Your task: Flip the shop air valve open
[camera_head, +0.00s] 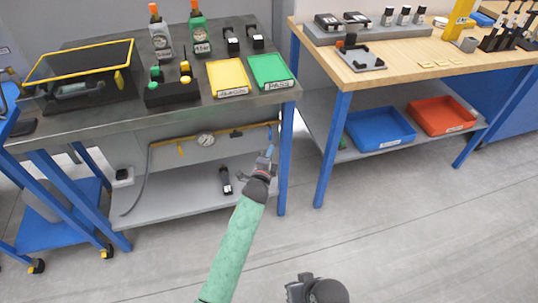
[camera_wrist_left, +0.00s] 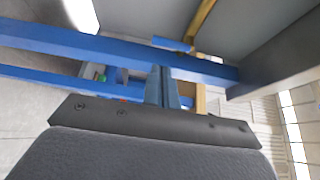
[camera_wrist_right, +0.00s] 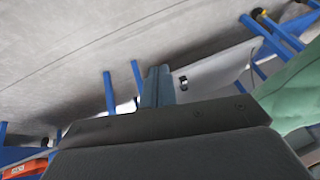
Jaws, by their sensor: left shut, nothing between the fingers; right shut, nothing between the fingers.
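A yellow air pipe (camera_head: 225,133) with a round gauge (camera_head: 205,140) runs under the left bench. A small blue piece (camera_head: 270,130), perhaps the valve lever, is near its right end. In the left wrist view a blue bar (camera_wrist_left: 172,43) lies by the yellow pipe (camera_wrist_left: 203,18), beyond the fingertips; I cannot tell whether it is the lever. My left gripper (camera_head: 269,151) is shut and empty, just below the pipe's right end; contact is unclear. It also shows in the left wrist view (camera_wrist_left: 161,86). My right gripper (camera_wrist_right: 157,85) is shut and empty, away from the pipe.
A blue bench leg (camera_head: 286,160) stands just right of my left gripper. The lower shelf (camera_head: 190,195) holds a dark handheld item (camera_head: 226,181). The bench top (camera_head: 130,112) is above. A wooden bench (camera_head: 410,75) stands at right.

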